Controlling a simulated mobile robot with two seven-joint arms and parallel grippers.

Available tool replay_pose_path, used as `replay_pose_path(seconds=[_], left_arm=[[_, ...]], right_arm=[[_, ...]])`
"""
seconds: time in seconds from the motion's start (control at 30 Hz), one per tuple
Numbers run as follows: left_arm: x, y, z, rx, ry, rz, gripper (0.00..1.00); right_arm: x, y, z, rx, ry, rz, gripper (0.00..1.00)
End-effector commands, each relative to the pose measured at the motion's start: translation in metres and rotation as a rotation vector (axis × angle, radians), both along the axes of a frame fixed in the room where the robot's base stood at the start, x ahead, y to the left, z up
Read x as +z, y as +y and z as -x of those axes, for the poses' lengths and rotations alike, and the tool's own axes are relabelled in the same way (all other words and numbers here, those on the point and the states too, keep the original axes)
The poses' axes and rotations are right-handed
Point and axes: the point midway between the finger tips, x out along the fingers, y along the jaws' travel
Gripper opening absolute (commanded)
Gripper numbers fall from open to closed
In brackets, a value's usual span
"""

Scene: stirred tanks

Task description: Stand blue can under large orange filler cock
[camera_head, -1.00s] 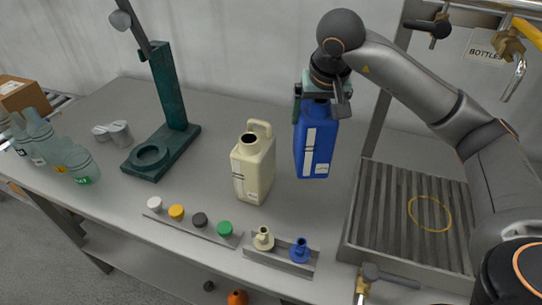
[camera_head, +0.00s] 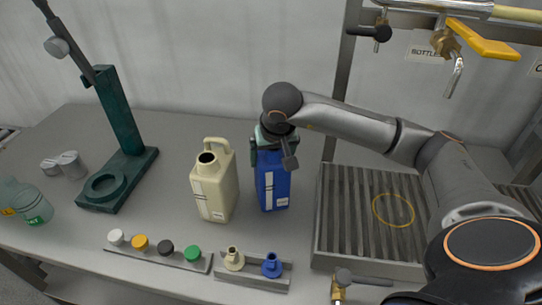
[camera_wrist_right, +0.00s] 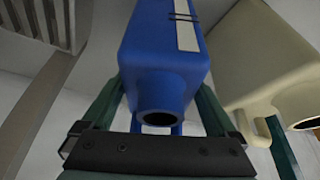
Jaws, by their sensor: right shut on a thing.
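The blue can (camera_head: 273,190) is upright, held by my right gripper (camera_head: 272,145) around its top. In the right wrist view the blue can (camera_wrist_right: 165,60) sits between the two green fingers, its open mouth towards the camera. I cannot tell whether its base touches the table. A brass filler cock with a large orange-yellow lever (camera_head: 482,39) hangs from the pipe at upper right, its spout pointing down. Below it is a slatted grate (camera_head: 350,220) with a yellow ring (camera_head: 393,210) on it. The can is left of the grate. My left gripper is not in view.
A cream can (camera_head: 214,185) stands close left of the blue can. In front are a strip of coloured caps (camera_head: 160,255) and a holder with two spouted caps (camera_head: 250,277). A green stand (camera_head: 120,150) is at left. A smaller black-handled cock (camera_head: 375,32) hangs left of the orange one.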

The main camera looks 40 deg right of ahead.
Motion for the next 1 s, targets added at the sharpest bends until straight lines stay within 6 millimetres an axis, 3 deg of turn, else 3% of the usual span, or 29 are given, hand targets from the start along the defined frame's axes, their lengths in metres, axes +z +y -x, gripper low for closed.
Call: replay_pose_path(seconds=[0.33,0.37,0.4,0.77,1.0], left_arm=[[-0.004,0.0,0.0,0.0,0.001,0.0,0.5],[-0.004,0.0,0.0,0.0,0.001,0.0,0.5],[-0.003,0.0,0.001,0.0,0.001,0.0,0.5],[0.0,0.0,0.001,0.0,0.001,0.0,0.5],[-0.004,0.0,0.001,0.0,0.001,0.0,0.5]], right_arm=[[-0.004,0.0,0.0,-0.001,-0.002,0.0,0.0],[-0.004,0.0,0.0,0.0,-0.001,0.0,0.94],[-0.003,0.0,0.0,0.0,-0.001,0.0,0.99],[0.004,0.001,0.0,0.0,-0.002,0.0,1.0],[0.041,0.008,0.014,0.002,-0.006,-0.001,1.0]])
